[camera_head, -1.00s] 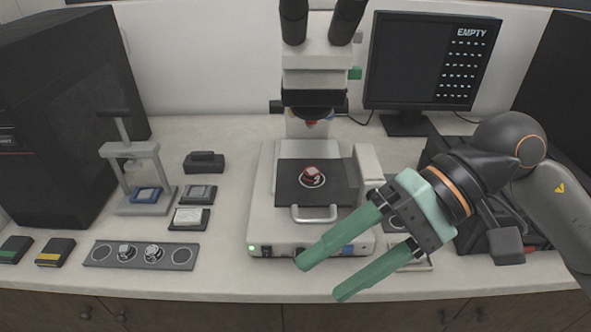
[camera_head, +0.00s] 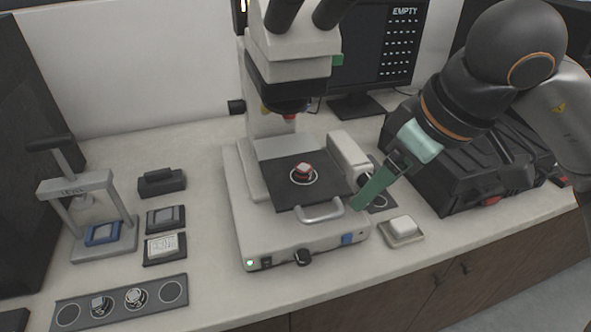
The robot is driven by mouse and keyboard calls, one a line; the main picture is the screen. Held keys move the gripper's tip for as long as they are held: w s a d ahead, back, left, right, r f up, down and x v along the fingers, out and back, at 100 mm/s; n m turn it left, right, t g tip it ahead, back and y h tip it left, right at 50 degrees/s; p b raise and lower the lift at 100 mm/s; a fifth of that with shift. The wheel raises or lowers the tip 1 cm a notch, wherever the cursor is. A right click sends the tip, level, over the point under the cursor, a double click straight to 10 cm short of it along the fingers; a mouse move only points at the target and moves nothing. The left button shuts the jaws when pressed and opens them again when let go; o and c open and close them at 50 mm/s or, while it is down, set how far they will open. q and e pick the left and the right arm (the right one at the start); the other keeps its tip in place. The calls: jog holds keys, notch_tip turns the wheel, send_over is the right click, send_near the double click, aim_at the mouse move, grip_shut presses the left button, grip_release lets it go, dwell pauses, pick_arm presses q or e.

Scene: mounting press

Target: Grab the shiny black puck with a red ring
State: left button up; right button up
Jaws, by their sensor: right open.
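A small puck with red on its side (camera_head: 302,171) and a pale, glinting top sits in a white ring mark on the black stage plate (camera_head: 285,195) of the microscope. My right gripper (camera_head: 358,206) is open and empty. It points down and left beside the right front of the stage, near the stage handle and apart from the puck. Its fingers line up in this view, so the gap between them is hidden. My left gripper is not in view.
The microscope head (camera_head: 292,60) overhangs the stage. A lever press (camera_head: 75,190) stands at left. A holder strip (camera_head: 118,318) carries two metallic pucks. A white block lies on a small tray (camera_head: 404,242). A black case (camera_head: 462,175) is at right. The counter's front middle is clear.

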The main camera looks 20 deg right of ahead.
jog(key=p, duration=0.3)
send_near(305, 168)
notch_tip(305, 168, down, 3)
jog(key=shift+s+d, duration=0.1)
jog(key=shift+s, duration=0.05)
jog(key=shift+w+a, duration=0.35)
jog(key=shift+w, duration=0.45)
jog(key=x, duration=0.5)
jog(key=shift+f, duration=0.1)
jog(key=shift+c, duration=0.4)
grip_shut()
